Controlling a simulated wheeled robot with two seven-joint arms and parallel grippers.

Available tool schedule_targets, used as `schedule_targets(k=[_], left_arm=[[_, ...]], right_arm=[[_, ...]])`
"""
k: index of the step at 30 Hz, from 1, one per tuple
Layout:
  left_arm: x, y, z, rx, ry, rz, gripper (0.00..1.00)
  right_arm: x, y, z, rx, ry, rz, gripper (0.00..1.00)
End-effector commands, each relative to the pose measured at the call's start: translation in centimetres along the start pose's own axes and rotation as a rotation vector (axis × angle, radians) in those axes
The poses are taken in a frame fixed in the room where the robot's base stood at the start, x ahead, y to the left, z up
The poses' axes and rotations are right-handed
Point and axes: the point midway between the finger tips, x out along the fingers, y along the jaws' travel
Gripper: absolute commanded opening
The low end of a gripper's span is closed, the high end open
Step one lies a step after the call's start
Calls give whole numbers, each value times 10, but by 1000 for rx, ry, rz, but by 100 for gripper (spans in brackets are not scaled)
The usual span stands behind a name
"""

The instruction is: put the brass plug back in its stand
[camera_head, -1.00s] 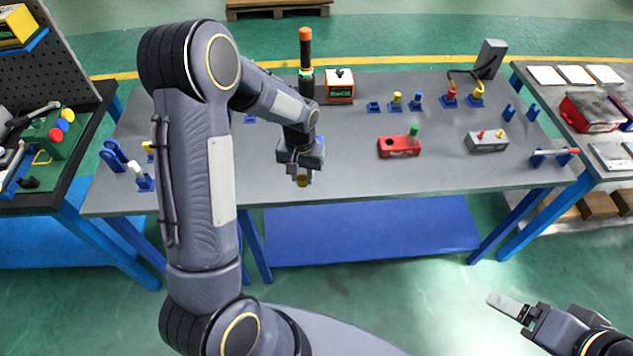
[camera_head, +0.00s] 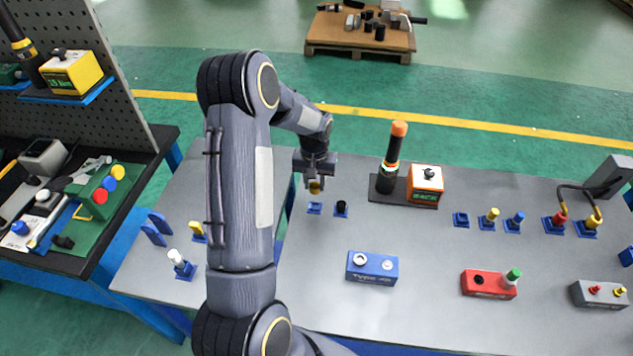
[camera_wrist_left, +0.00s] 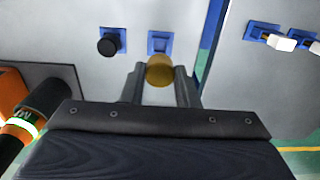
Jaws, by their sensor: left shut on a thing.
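My left gripper (camera_head: 315,184) is shut on the brass plug (camera_head: 315,188). The plug shows as a round brass end between the fingers in the left wrist view (camera_wrist_left: 160,70). An empty blue stand (camera_head: 314,208) is on the table just below the plug in the head view; it also shows just beyond the plug in the left wrist view (camera_wrist_left: 158,42). The plug appears held above the table, apart from the stand. Beside that stand is another blue stand with a black plug (camera_head: 341,208). My right gripper is out of view.
A dark lamp with an orange top (camera_head: 392,158) and an orange box (camera_head: 426,182) stand right of the gripper. A blue Type block (camera_head: 372,268) and a red block (camera_head: 488,284) lie nearer. Stands with yellow and white plugs are at left.

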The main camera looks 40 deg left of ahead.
Motion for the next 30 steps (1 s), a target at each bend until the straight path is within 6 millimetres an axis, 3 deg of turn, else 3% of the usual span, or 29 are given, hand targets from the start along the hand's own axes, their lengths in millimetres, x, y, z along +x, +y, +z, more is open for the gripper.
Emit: schedule_targets(k=[18,30], left_arm=[[1,0,0,5,1,0,0],[37,0,0,6,0,0,0]], right_arm=[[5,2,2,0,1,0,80],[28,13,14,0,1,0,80]])
